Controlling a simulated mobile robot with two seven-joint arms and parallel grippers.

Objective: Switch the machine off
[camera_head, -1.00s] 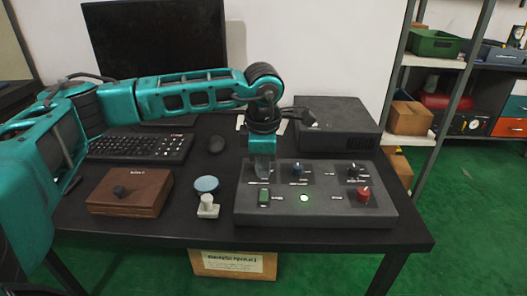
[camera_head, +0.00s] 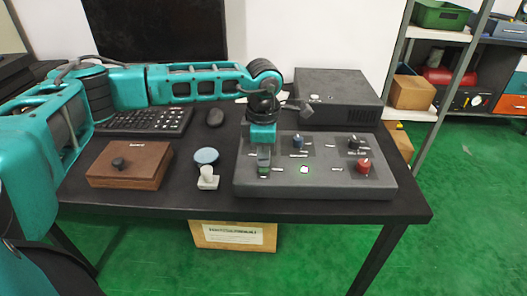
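The dark grey control panel (camera_head: 330,187) lies on the black desk. On it are a green rocker switch (camera_head: 264,171) at the front left, a lit round indicator (camera_head: 304,169) to its right, a red knob (camera_head: 364,166) at the right, a blue knob (camera_head: 298,141) and a black knob (camera_head: 353,142) farther back. My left gripper (camera_head: 263,160) points down at the green switch, with its fingertips over it and hiding part of it. Whether they touch it, or are open or shut, I cannot tell. My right gripper is out of view.
A wooden box (camera_head: 135,168) with a black knob, a blue disc (camera_head: 206,156) and a pale small peg (camera_head: 207,178) stand left of the panel. A keyboard (camera_head: 140,121), a mouse (camera_head: 215,117) and a dark case (camera_head: 340,95) are behind. A shelf rack (camera_head: 437,115) stands at right.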

